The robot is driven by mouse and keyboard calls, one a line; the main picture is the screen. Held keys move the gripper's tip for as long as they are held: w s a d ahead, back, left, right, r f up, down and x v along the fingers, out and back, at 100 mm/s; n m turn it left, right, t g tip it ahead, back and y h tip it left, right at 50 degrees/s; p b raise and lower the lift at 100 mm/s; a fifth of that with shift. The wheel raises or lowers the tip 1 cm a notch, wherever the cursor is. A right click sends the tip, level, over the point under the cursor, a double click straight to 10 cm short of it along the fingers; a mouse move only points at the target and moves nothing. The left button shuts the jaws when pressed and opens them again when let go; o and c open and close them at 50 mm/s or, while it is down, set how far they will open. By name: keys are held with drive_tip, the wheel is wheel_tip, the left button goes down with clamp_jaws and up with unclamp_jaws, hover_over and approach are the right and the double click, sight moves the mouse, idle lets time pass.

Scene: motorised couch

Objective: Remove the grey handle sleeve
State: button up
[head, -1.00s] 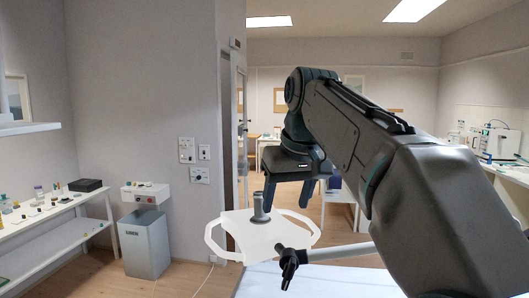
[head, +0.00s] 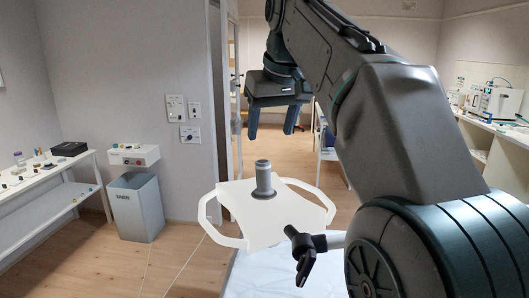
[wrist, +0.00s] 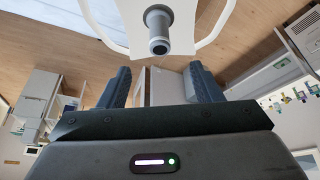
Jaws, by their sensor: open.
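The grey handle sleeve (head: 263,178) stands upright on the white tray-like panel (head: 238,204), which has a looped rail on each side. In the wrist view the sleeve (wrist: 158,30) shows near the top, end towards the camera, beyond my fingertips. My gripper (head: 272,132) is above the sleeve in the head view, with its two fingers pointing down and apart. In the wrist view my gripper (wrist: 160,72) is open with nothing between its fingers. The sleeve is not touched by the fingers.
A black clamp lever (head: 305,258) on a bar sits close to the panel's near right edge. A white couch surface (head: 265,275) lies below. A shelf with small items (head: 50,178) and a grey bin (head: 135,208) stand left. The floor between is clear.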

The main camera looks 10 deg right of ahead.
sight(264, 162)
drive_tip(key=x, duration=1.1)
drive_tip(key=shift+w+f, duration=0.1)
drive_tip(key=shift+f, duration=0.1)
drive_tip(key=c, duration=1)
